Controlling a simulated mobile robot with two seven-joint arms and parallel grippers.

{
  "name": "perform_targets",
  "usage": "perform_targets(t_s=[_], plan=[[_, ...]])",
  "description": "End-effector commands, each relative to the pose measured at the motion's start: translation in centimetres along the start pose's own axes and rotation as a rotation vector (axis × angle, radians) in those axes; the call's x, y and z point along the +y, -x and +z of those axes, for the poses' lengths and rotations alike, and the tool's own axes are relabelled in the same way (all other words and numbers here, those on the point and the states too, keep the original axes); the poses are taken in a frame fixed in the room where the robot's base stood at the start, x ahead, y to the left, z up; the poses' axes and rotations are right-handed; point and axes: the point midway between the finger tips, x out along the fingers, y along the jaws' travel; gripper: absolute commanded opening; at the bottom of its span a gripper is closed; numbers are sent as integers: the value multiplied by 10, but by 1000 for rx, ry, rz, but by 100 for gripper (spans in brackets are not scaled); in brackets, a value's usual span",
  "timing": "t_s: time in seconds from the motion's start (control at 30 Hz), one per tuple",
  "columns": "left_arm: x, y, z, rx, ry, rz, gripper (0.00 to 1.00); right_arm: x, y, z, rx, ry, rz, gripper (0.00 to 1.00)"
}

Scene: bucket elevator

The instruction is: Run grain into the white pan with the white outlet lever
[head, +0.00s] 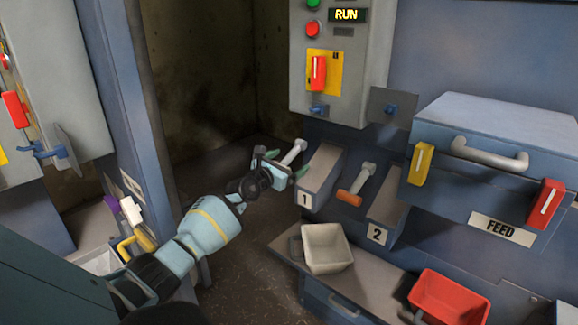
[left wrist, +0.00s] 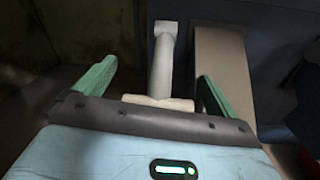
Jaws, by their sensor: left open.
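The white outlet lever (head: 294,152) sticks out just left of the chute marked 1 (head: 321,171). My left gripper (head: 281,170) is open at the lever. In the left wrist view the lever (left wrist: 160,65) lies between the spread green fingers of the gripper (left wrist: 155,85), with a visible gap on each side. The lever's pale crosspiece is close to the palm edge. The white pan (head: 327,262) stands on the shelf below chute 1 and looks empty. My right gripper is not in view.
An orange-ended lever (head: 350,197) sits between chute 1 and the chute marked 2 (head: 384,208). A red pan (head: 449,294) stands on the shelf (head: 375,282). A lit RUN sign (head: 346,15) is on the control box. The FEED box (head: 496,122) is at right.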

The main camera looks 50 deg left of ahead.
Motion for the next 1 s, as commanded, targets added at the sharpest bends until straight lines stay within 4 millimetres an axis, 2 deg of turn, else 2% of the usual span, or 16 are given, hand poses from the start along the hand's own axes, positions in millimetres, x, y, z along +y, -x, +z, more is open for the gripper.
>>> perform_targets(t_s=[0.37,0.47,0.83,1.0], plan=[[1,-3,1,0,-1,1,95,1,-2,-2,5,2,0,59],[1,-3,1,0,0,1,85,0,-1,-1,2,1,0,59],[0,-3,1,0,0,0,36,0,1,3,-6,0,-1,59],[1,-3,1,3,0,-1,34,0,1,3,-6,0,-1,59]])
